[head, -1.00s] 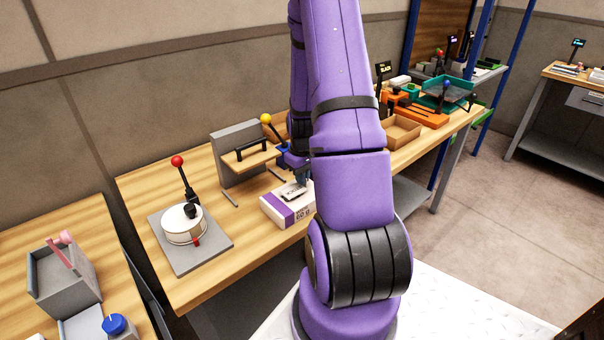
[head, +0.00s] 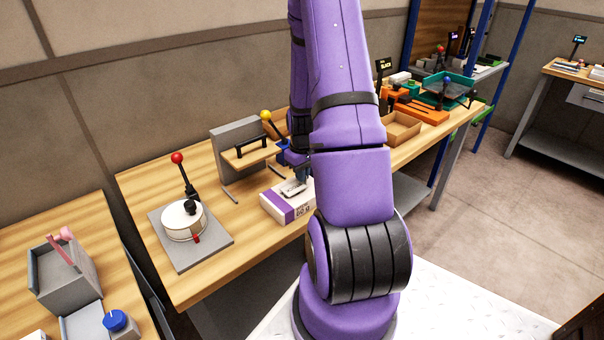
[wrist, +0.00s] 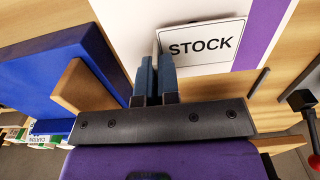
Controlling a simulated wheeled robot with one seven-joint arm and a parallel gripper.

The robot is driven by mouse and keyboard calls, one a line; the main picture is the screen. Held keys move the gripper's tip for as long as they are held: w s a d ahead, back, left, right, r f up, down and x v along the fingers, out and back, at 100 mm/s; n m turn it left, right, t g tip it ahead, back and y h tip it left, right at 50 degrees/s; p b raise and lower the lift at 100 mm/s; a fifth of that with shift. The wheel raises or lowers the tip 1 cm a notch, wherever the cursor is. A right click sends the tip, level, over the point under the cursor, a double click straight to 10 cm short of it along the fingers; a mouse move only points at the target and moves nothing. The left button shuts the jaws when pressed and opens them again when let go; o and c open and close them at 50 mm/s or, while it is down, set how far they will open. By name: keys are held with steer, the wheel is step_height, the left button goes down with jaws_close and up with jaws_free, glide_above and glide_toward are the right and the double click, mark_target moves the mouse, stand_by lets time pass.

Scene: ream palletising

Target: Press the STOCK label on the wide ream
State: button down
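The wide ream (head: 277,204) is white with a purple band and lies on the wooden bench. Its white top and purple band also show in the wrist view (wrist: 262,30). The STOCK label (wrist: 203,43), a white card with black print and a dark border, lies over the ream's top. It shows small and partly hidden in the head view (head: 291,189). My gripper (wrist: 155,62) has its two blue-grey fingers close together at the label's lower left edge. Whether the tips touch the label is unclear.
A grey stand with a wooden shelf (head: 252,155) and a yellow-knobbed lever stand behind the ream. A round white device (head: 184,222) with a red-knobbed lever is at the left. A cardboard tray (head: 402,129) is at the right. A blue block (wrist: 55,75) is left of my fingers.

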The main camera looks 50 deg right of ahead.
steer(key=shift+f, duration=0.65)
stand_by(1.3)
steer(key=c, duration=1.3)
jaws_free()
steer(key=shift+o, duration=0.2)
steer(key=shift+r, duration=0.1)
step_height(320, 180, up, 11)
steer(key=shift+f, duration=0.2)
